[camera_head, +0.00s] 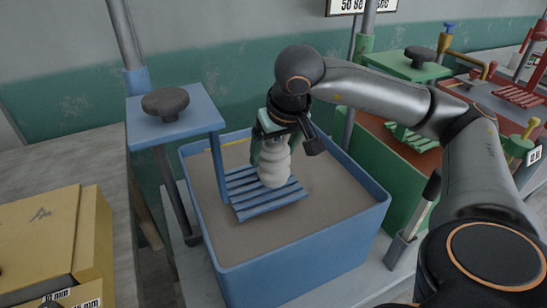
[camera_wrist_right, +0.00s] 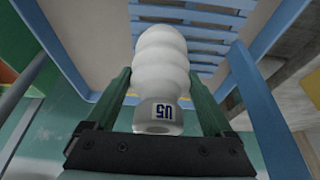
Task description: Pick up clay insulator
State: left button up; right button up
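The clay insulator (camera_head: 273,166) is a pale, ribbed, stacked-disc piece. It stands upright on a blue slatted rack (camera_head: 245,200) over the blue tub. My right gripper (camera_head: 272,148) comes down over it from above, with its green fingers on either side. In the right wrist view the insulator (camera_wrist_right: 160,70) sits between the two fingers (camera_wrist_right: 161,85), its label facing the camera. Narrow gaps show between the fingers and the insulator, so the gripper looks open around it. My left gripper is not in view.
The blue tub (camera_head: 300,262) holds a flat grey-brown fill. A blue press plate with a dark knob (camera_head: 165,101) stands at its left. A yellow box (camera_head: 50,232) lies on the grey bench at left. Green and red stations (camera_head: 408,66) stand at right, behind my arm.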

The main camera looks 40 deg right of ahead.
grip_shut()
jog(key=shift+r, duration=0.1)
dwell(0.3)
